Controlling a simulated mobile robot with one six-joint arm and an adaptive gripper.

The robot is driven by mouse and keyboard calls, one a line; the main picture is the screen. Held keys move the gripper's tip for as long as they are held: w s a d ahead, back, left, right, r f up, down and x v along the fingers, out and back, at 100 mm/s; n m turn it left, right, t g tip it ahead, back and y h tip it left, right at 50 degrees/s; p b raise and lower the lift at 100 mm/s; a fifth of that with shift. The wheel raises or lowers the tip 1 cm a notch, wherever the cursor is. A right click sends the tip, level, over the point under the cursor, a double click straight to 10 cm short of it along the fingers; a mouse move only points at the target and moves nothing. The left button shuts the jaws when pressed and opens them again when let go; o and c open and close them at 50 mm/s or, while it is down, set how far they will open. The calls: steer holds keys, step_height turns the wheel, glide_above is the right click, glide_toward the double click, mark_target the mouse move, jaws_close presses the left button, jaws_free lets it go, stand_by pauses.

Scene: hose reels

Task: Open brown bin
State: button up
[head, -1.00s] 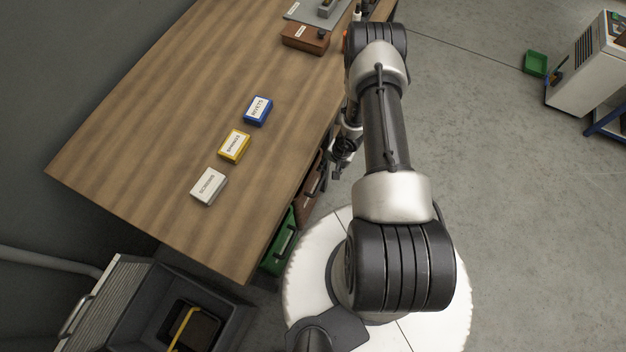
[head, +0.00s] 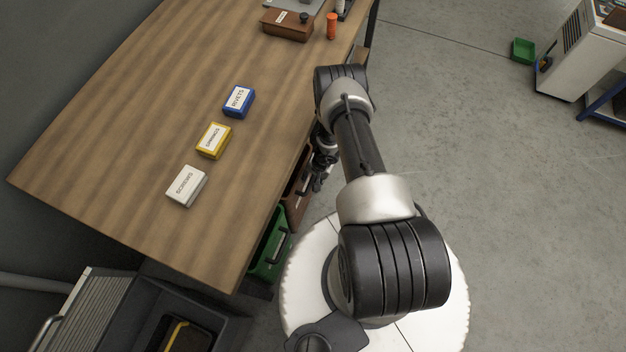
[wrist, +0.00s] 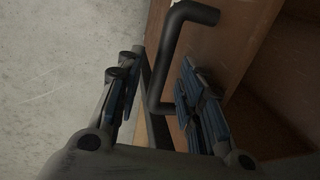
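The brown bin (head: 296,203) hangs under the right edge of the wooden bench, beyond the green bin, partly hidden by the bench and my arm. In the wrist view, its brown front panel (wrist: 228,40) fills the upper middle. A dark bent bar handle (wrist: 166,62) stands out from the panel. My gripper (wrist: 160,95) is open, its two blue-padded fingers apart. The handle passes between the fingers, nearer the right one; I cannot tell whether it touches. My gripper also shows small beside the bin in the head view (head: 321,178).
The green bin (head: 268,248) is nearer under the bench (head: 130,150). Rivets (head: 239,101), yellow (head: 213,140) and screws (head: 186,187) boxes lie on top. A brown box (head: 287,27) and orange cylinder (head: 331,26) are at the far end. Open floor (head: 500,200) lies right.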

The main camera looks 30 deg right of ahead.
jaws_close()
stand_by(0.5)
stand_by(0.3)
